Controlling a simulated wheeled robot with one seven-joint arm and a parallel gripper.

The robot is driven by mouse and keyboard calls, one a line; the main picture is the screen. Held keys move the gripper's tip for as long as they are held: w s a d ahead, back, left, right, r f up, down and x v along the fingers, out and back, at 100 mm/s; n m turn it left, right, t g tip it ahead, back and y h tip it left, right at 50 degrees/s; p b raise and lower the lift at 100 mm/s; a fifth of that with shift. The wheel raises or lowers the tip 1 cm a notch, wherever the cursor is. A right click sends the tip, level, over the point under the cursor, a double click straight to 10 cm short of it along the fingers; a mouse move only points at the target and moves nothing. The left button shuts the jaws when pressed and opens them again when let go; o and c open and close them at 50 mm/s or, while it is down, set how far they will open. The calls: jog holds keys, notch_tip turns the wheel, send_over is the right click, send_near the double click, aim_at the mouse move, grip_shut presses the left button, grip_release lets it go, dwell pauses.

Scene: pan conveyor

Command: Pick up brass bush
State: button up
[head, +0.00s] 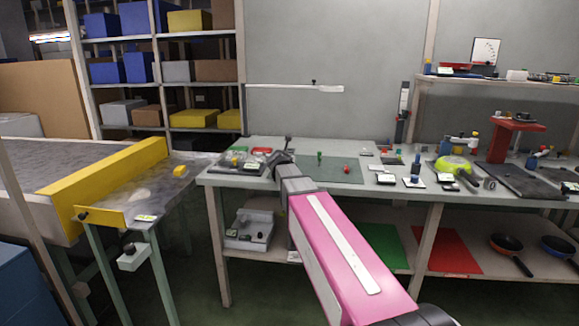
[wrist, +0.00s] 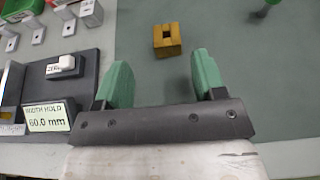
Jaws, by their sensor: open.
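The brass bush (wrist: 160,50) is a small brass-yellow square block with a dark hole in its top. It lies on the grey-green mat (wrist: 225,110) in the wrist view, just beyond my fingertips. My gripper (wrist: 161,68) is open, its two green fingers apart with nothing between them. The bush is ahead of the gap, roughly centred on it and not touching either finger. In the head view my gripper (head: 281,157) is over the left part of the bench, and I cannot make out the bush there.
A dark fixture (wrist: 85,80) with a "WIDTH HOLD 60.0 mm" label stands close to the left finger. Several grey blocks with holes (wrist: 69,27) lie beyond it. A green peg (head: 319,158) and a red piece (head: 346,169) stand on the mat. The mat right of my gripper is mostly clear.

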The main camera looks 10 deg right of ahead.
jog(key=shift+d+x, duration=0.2)
jog(key=shift+x, duration=1.15)
jog(key=shift+d+x, duration=0.2)
jog(key=shift+x, duration=1.15)
jog(key=shift+s+r, duration=0.1)
jog(key=shift+r, duration=0.05)
jog(key=c, duration=1.1)
